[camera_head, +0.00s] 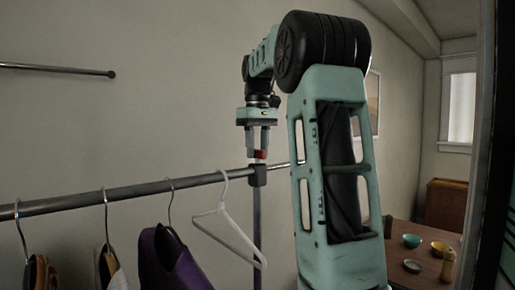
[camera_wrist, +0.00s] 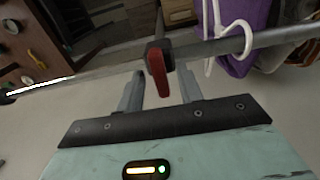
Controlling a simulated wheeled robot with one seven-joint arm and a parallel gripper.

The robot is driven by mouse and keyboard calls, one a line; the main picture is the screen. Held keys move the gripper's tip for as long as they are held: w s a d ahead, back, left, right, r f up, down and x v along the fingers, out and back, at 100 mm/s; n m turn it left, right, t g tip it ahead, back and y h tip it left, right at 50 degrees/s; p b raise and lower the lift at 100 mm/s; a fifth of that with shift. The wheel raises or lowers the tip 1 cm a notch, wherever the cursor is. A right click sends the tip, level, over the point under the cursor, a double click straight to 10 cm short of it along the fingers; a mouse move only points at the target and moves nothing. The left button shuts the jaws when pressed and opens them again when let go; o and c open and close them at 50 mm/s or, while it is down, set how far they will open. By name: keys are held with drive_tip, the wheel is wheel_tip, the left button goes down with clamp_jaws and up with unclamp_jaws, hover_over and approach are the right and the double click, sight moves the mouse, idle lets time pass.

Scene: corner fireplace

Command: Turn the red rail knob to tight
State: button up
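The red rail knob (camera_wrist: 157,82) is a lever sticking out from a dark clamp (camera_wrist: 160,52) on the rail. It also shows as a small red patch (camera_head: 260,154) in the head view, just above the clamp (camera_head: 258,175). My gripper (camera_head: 258,150) points down over the clamp. In the wrist view the fingers of my gripper (camera_wrist: 160,78) are open, one on each side of the knob, with a visible gap on both sides. I see no contact with the knob.
The horizontal rail (camera_head: 140,190) carries an empty white hanger (camera_head: 228,225) and a purple garment (camera_head: 168,260) left of the clamp. A post (camera_head: 257,215) runs down below the clamp. A wooden table (camera_head: 408,262) with bowls stands at the lower right. Bare wall lies behind.

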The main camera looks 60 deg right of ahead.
clamp_jaws()
drive_tip(key=shift+m, duration=0.3)
drive_tip(key=m+p, duration=0.1)
drive_tip(key=m, duration=0.1)
drive_tip(key=shift+r+m+p, duration=0.1)
drive_tip(key=shift+m+p, duration=0.2)
drive_tip(key=shift+p, duration=0.05)
drive_tip(key=m+p, duration=0.2)
drive_tip(key=m, duration=0.3)
drive_tip(key=m+p, duration=0.1)
drive_tip(key=m, duration=0.4)
drive_tip(key=shift+m+p, duration=0.65)
drive_tip(key=shift+m, duration=1.65)
